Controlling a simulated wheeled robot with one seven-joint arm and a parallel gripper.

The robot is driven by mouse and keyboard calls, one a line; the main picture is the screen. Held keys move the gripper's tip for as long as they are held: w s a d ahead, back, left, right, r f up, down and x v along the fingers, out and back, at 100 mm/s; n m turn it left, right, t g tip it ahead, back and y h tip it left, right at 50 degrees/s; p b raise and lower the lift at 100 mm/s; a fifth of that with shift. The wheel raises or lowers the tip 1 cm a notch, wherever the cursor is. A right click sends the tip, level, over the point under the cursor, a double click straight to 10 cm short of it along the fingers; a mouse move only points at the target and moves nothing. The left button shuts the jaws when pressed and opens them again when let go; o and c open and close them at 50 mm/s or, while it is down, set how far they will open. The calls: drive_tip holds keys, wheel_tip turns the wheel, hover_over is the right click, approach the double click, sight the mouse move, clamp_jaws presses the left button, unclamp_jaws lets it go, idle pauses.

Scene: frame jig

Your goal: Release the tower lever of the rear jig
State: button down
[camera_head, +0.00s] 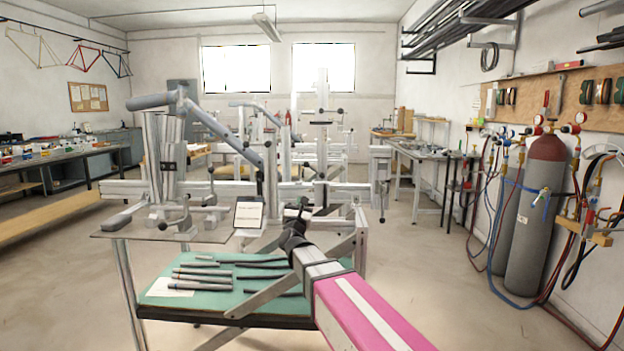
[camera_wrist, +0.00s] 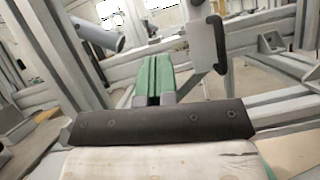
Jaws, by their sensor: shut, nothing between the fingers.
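My gripper (camera_head: 302,206) is at the end of my pink arm, in front of the near jig's long grey beam. In the wrist view my gripper (camera_wrist: 153,82) has its two fingers side by side with nothing between them. A jig with an upright grey tower (camera_head: 322,130) stands farther back, with small dark levers (camera_head: 339,115) on its right side, apart from my gripper. A grey block with a dark handle (camera_wrist: 217,45) shows right of my fingers in the wrist view, not held. I cannot tell which lever is the tower lever.
The near jig (camera_head: 115,188) holds a grey tube frame (camera_head: 215,125). A green-topped table (camera_head: 225,305) with several tubes lies below. Gas cylinders (camera_head: 535,215) with hoses stand at the right wall. Clear floor (camera_head: 430,270) lies between them and the jig.

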sight(308, 166)
drive_tip(key=s+r+x, duration=0.1)
drive_tip(key=r+x, duration=0.1)
drive_tip(key=x, duration=1)
drive_tip(key=shift+r, duration=0.5)
drive_tip(key=shift+w+d+r+m+h, duration=0.1)
drive_tip(key=shift+r+m+h, duration=0.15)
drive_tip(key=shift+m, duration=0.3)
drive_tip(key=shift+d+r+m+h, duration=0.15)
drive_tip(key=shift+m+h, duration=0.2)
drive_tip(key=shift+m, duration=0.2)
drive_tip(key=shift+d+r+m+g+h, duration=0.1)
drive_tip(key=shift+r+m+g+h, duration=0.2)
drive_tip(key=shift+m+h, duration=0.45)
drive_tip(key=shift+d+r+m+g+h, duration=0.2)
drive_tip(key=shift+r+m+h, duration=0.2)
drive_tip(key=shift+m, duration=0.65)
drive_tip(key=shift+d+r+m+g+h, duration=0.4)
drive_tip(key=shift+d+r+m, duration=0.2)
drive_tip(key=shift+m, duration=0.3)
drive_tip(key=shift+d+r+m+g+h, duration=0.3)
drive_tip(key=shift+d+r+m+h, duration=0.2)
drive_tip(key=shift+d+m, duration=0.3)
drive_tip(key=shift+d+r, duration=0.1)
